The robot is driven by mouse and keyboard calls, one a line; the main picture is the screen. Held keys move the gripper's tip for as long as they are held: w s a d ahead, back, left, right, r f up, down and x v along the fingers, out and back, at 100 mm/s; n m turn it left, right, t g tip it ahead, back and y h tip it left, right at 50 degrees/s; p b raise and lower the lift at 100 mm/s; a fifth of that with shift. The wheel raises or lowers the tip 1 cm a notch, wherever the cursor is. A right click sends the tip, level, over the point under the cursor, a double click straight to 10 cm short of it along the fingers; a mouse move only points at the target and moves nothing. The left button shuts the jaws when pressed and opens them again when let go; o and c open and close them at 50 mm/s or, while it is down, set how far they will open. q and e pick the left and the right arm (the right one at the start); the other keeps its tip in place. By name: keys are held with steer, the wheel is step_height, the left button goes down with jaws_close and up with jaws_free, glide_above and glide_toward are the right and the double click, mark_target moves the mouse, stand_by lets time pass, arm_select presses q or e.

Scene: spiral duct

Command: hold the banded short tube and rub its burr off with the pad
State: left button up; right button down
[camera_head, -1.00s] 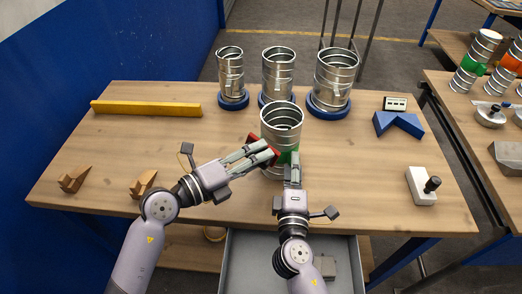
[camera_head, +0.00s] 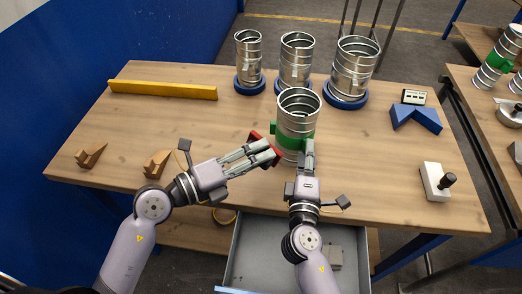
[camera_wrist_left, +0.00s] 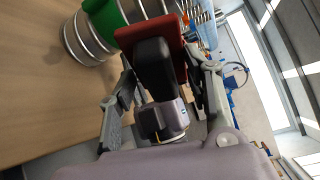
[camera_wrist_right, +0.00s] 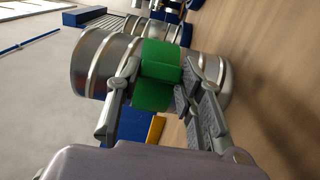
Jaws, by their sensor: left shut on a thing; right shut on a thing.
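The short silver tube (camera_head: 297,104) with a green band (camera_head: 291,139) is upright near the table's front middle. My right gripper (camera_head: 308,150) is shut on it from the front; the right wrist view shows its fingers either side of the green band (camera_wrist_right: 157,75). I cannot tell whether the tube's base touches the table. My left gripper (camera_head: 268,152) is shut on the black handle (camera_wrist_left: 154,68) of a red pad (camera_wrist_left: 150,32). The pad is at the tube's left side, very near the band; contact is unclear. I cannot make out a burr.
Several taller tubes (camera_head: 297,57) stand on blue bases behind. A yellow bar (camera_head: 162,90) lies back left, wooden wedges (camera_head: 157,163) front left. A blue angled block (camera_head: 416,118) and a white block with a black knob (camera_head: 436,182) are right. An open drawer (camera_head: 260,250) juts out below.

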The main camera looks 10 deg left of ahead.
arm_select(q)
steer(key=shift+s, duration=0.1)
stand_by(0.3)
arm_select(e)
steer(key=c, duration=1)
jaws_free()
steer(key=s, duration=1.2)
steer(key=shift+a, duration=0.1)
